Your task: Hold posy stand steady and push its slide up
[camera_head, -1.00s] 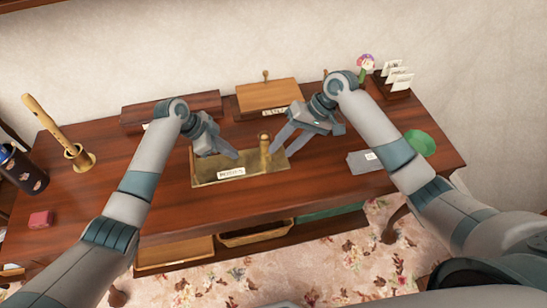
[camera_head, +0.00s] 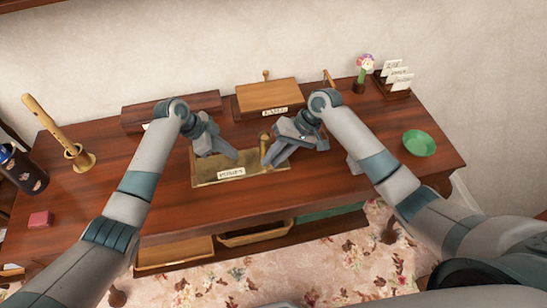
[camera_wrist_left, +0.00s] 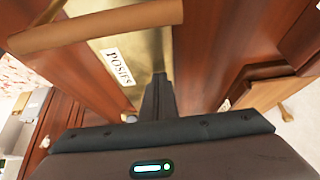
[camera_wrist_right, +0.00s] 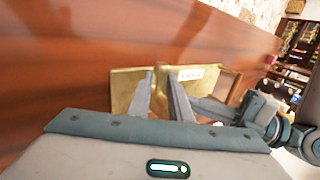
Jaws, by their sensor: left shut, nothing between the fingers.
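The posy stand (camera_head: 208,172) is a low brass plate with a "POSIES" label, on the desk in front. The stand also shows in the left wrist view (camera_wrist_left: 140,55) and the right wrist view (camera_wrist_right: 122,88). My left gripper (camera_head: 236,156) is shut and empty, with its tips over the stand left of the post. My right gripper (camera_head: 273,161) is open, its tips at the stand's right part near the post. In the right wrist view its fingers (camera_wrist_right: 158,76) are apart; I cannot tell whether they touch the post.
A labelled wooden box (camera_head: 267,95) and a long dark box (camera_head: 170,108) stand behind. A flower (camera_head: 365,62), a card holder (camera_head: 392,85) and a green bowl (camera_head: 419,143) are at right.

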